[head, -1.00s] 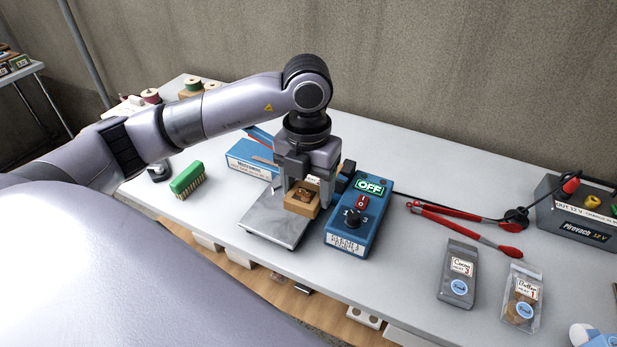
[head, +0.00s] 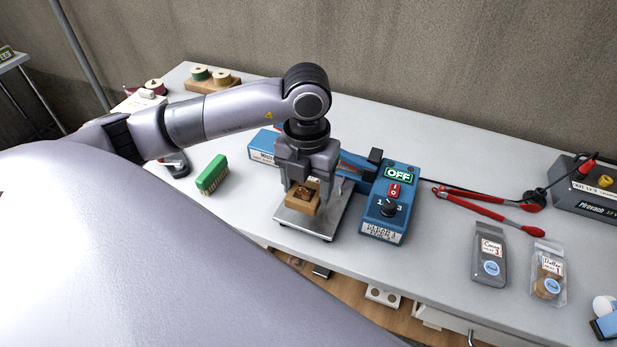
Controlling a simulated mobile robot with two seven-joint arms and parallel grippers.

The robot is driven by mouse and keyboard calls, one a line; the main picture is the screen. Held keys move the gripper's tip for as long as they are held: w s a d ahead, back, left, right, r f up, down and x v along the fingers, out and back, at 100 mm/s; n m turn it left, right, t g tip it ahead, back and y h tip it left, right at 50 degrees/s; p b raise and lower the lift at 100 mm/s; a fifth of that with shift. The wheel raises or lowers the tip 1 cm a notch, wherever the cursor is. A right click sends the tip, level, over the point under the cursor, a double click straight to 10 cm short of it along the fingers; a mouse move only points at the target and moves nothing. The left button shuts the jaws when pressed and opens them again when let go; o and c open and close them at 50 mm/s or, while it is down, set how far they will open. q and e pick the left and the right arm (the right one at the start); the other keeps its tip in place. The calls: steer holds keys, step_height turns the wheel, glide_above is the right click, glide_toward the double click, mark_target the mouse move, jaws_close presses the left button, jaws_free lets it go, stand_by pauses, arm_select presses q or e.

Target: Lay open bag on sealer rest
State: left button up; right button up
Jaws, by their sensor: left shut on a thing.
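My left gripper (head: 304,190) is shut on a small brown bag (head: 301,207), with a finger on either side. Something dark brown shows at the bag's upper face; I cannot tell how wide its mouth is open. The bag is over the left part of the grey metal sealer rest (head: 318,231); whether it touches is unclear. The blue sealer (head: 380,227) stands right of the rest, its display reading OFF, with a red switch and a black dial. Its blue arm behind is partly hidden by my gripper. My right gripper is not in view.
A green brush (head: 212,175) lies left of the rest. Red-handled tongs (head: 490,208), a grey pouch (head: 490,255) and a clear bag (head: 548,273) lie to the right. A dark 12 V box (head: 590,190) stands far right. Spools (head: 212,76) sit at the back left.

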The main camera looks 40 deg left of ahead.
arm_select(q)
steer(key=shift+s+a, duration=0.1)
steer(key=shift+a, duration=0.05)
steer(key=shift+f, duration=0.2)
steer(key=shift+f+b, duration=2.2)
steer(key=shift+f, duration=0.7)
steer(key=shift+w+a+f+b, duration=0.1)
steer(key=shift+w+f+b, duration=0.15)
steer(key=shift+w, duration=0.25)
steer(key=shift+w+a+f+b, duration=0.1)
steer(key=shift+w+b, duration=0.1)
steer(key=shift+w, duration=0.25)
steer(key=shift+w+a+b, duration=0.2)
steer(key=shift+w+b, duration=0.1)
steer(key=shift+w, duration=0.55)
steer(key=shift+w+a+b, duration=0.2)
steer(key=shift+w+b, duration=0.15)
steer(key=shift+w, duration=0.5)
steer(key=shift+w+a+b, duration=0.2)
steer(key=shift+w+b, duration=0.1)
steer(key=shift+w, duration=0.55)
steer(key=shift+w, duration=0.2)
